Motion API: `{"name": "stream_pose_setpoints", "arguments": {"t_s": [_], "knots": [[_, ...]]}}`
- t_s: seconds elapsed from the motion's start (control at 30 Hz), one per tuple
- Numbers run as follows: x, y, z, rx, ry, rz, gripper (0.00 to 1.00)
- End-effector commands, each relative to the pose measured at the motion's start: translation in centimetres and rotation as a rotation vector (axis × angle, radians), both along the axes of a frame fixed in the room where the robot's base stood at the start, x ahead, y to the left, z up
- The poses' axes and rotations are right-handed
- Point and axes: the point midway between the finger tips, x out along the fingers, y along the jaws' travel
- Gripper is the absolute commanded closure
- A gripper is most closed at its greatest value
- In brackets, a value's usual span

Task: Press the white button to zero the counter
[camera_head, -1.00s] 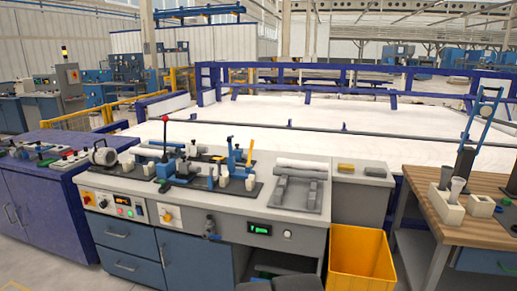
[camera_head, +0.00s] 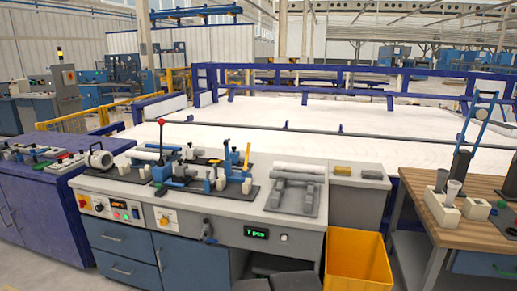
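The counter (camera_head: 256,233) is a small dark display with green digits on the front panel of the grey workbench; it seems to read "7 pcs", though the digit is small. A small round white button (camera_head: 284,237) sits just right of the counter on the same panel. Nothing covers either of them. My gripper is not in view; only dark grey shapes, perhaps part of my arm, show at the bottom edge below the counter.
The workbench (camera_head: 240,207) carries blue clamping fixtures (camera_head: 185,172) and a grey rack with pipes (camera_head: 294,190). A yellow bin (camera_head: 358,262) stands right of the button, close to the bench front. A wooden table (camera_head: 480,215) is at the right. A valve (camera_head: 207,231) juts out left of the counter.

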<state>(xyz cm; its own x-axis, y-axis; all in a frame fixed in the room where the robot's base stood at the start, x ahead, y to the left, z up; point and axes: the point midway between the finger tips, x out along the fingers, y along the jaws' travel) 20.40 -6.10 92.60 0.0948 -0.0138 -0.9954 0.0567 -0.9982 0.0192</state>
Motion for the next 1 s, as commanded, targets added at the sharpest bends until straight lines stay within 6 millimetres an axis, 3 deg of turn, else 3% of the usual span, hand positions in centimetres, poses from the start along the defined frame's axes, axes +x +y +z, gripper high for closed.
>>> {"name": "stream_pose_setpoints", "arguments": {"t_s": [0.03, 0.37, 1.0], "knots": [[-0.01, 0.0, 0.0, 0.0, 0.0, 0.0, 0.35], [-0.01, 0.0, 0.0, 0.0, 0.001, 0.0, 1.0], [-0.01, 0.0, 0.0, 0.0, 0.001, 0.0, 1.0]]}}
